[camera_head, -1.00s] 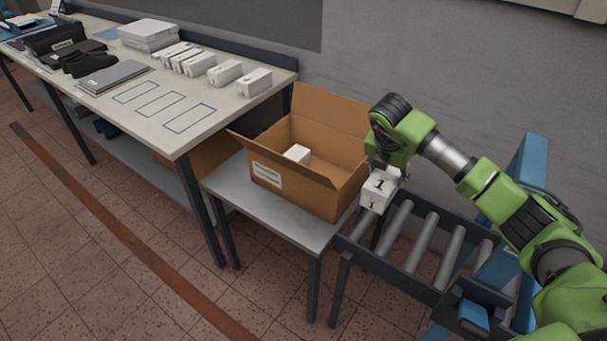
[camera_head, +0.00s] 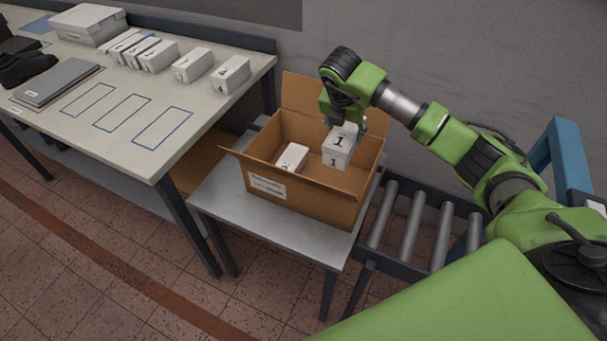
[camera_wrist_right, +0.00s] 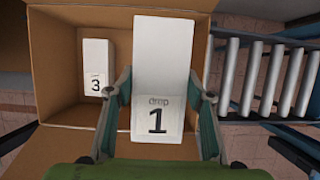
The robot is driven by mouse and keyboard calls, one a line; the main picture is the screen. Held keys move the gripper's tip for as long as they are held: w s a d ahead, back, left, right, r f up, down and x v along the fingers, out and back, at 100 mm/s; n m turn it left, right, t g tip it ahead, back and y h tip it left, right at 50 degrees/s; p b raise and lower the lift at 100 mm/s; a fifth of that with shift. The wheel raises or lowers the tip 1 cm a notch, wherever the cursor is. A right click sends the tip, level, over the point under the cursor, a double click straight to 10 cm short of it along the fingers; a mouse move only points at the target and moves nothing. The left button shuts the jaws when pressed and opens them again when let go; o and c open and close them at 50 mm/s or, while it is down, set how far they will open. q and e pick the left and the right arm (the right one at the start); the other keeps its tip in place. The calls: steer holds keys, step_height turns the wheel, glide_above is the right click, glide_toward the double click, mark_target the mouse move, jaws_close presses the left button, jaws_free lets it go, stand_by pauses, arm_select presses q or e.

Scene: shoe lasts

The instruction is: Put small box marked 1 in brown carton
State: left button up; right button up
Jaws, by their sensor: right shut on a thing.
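The small white box marked 1 (camera_head: 340,145) is in my right gripper (camera_head: 345,122), which is shut on it. The gripper holds it over the right part of the open brown carton (camera_head: 310,196), its lower part seeming below the rim. In the right wrist view the box marked 1 (camera_wrist_right: 164,75) sits between the two fingers (camera_wrist_right: 160,110), with the carton (camera_wrist_right: 57,75) under it. Another white box (camera_head: 292,158) lies in the left part of the carton; it shows a 3 in the wrist view (camera_wrist_right: 95,70). My left gripper is out of view.
The carton stands on a small grey table (camera_head: 225,205), flaps open. A roller conveyor (camera_head: 415,228) is to its right. A long worktable (camera_head: 130,155) on the left holds several white boxes (camera_head: 190,65), a grey folder (camera_head: 58,84) and outlined empty rectangles.

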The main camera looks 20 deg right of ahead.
steer(key=shift+w+a+f+b, duration=0.15)
steer(key=shift+w+f+b, duration=0.5)
steer(key=shift+f, duration=0.25)
steer(key=f+b, duration=0.1)
steer(key=b, duration=0.1)
steer(key=s+f+b, duration=0.1)
steer(key=f, duration=0.1)
steer(key=shift+s+f+b, duration=0.1)
steer(key=shift+b, duration=0.3)
steer(key=shift+w+f+b, duration=0.2)
steer(key=shift+f+b, duration=1.55)
steer(key=shift+f, duration=5.75)
steer(key=o, duration=1.2)
steer(key=shift+o, duration=0.2)
steer(key=v, duration=1.2)
steer(key=shift+b, duration=0.4)
